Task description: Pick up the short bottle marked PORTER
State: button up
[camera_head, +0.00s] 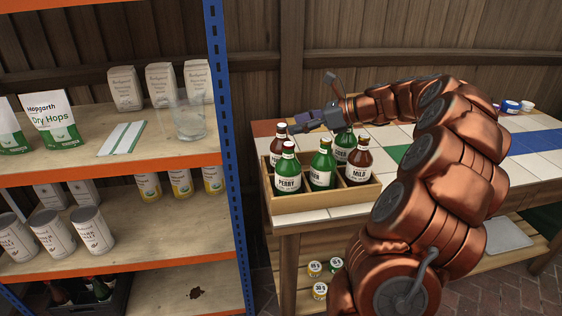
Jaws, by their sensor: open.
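A wooden crate (325,200) on the tiled table holds several short bottles. A brown bottle (280,142) stands at its back left; its label is mostly hidden behind the green PERRY bottle (287,172), so I cannot read PORTER on it. A green bottle (322,167) stands in the middle, another green one (345,146) behind it, and a brown MILD bottle (358,161) at the right. No readable PORTER label shows. My gripper (292,129) is open, pointing left, with its tips close beside the back-left brown bottle's neck; I cannot tell if they touch.
A shelf with a blue post (226,130) stands left of the table, holding hop bags (50,122), a glass jug (188,118) and cans. A wooden fence is behind. Blue-and-white items (509,107) lie at the table's far right. My arm covers much of the table.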

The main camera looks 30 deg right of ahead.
aim_at(282, 125)
jog(key=shift+b+x, duration=0.45)
jog(key=shift+x, duration=2.25)
jog(key=shift+s+a, duration=0.15)
jog(key=shift+s, duration=0.05)
jog(key=shift+c, duration=0.3)
grip_shut()
